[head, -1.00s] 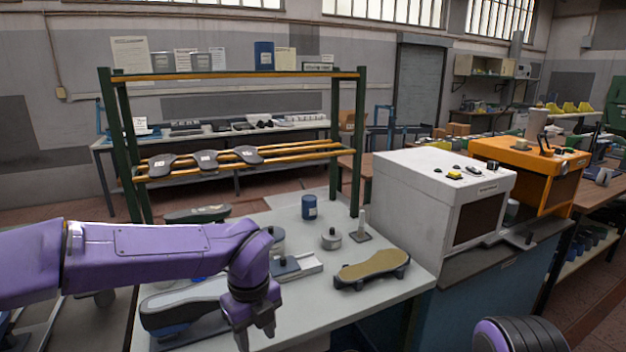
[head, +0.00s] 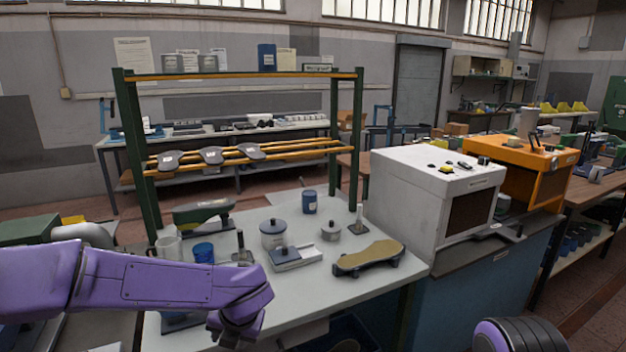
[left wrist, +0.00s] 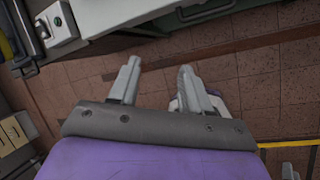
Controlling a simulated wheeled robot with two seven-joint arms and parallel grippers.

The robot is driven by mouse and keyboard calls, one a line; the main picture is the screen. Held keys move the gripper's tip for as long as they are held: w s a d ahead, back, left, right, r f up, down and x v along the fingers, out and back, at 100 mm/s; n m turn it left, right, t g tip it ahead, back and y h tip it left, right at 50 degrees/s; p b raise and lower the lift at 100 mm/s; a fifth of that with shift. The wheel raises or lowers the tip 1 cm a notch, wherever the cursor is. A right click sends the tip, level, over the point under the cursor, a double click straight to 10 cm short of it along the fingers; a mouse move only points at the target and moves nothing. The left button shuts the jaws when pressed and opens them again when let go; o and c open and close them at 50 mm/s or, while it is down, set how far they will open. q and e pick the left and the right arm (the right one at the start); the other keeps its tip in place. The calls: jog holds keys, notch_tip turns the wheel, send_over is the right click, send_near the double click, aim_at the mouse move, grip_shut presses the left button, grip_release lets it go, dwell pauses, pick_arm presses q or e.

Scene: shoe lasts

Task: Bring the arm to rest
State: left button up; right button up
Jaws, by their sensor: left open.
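My left arm crosses the lower left of the head view, in front of the workbench (head: 370,295). My left gripper (head: 236,336) is low at the bench's near side, and its fingertips are hard to make out there. In the left wrist view the two fingers of this gripper (left wrist: 158,82) stand apart with nothing between them, over tiled floor. My right gripper is not in view. A shoe last with a tan sole (head: 368,257) lies on the bench, apart from my left gripper.
On the bench stand a lidded grey pot (head: 273,234), a small tray (head: 296,258), a blue can (head: 309,202) and a blue cup (head: 203,252). A rack (head: 125,150) rises behind, holding several dark soles. A white machine (head: 420,205) stands to the right.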

pick_arm(q)
jog(key=s+a+f+m+t+y+b, duration=0.1)
jog(key=s+a+f+m+t, duration=0.2)
jog(key=f+m, duration=0.55)
jog(key=s+a+f+m+t+y, duration=0.1)
jog(key=s+a+f+m, duration=0.25)
jog(key=f+m, duration=0.5)
jog(key=s+a+f+m+g, duration=0.1)
jog(key=s+a+f+m, duration=0.1)
jog(key=s, duration=0.6)
jog(key=s+a+f+m+g+h+b, duration=0.1)
jog(key=s+a+f+m, duration=0.1)
jog(key=s+f+m, duration=0.3)
jog(key=s+a+f+m+g+h, duration=0.1)
jog(key=s+a+f+m+g, duration=0.1)
jog(key=s+f, duration=0.5)
jog(key=s+a+m, duration=0.1)
jog(key=s+m, duration=0.1)
jog(key=s, duration=0.3)
jog(key=shift+f+b, duration=0.2)
jog(key=shift+b, duration=0.2)
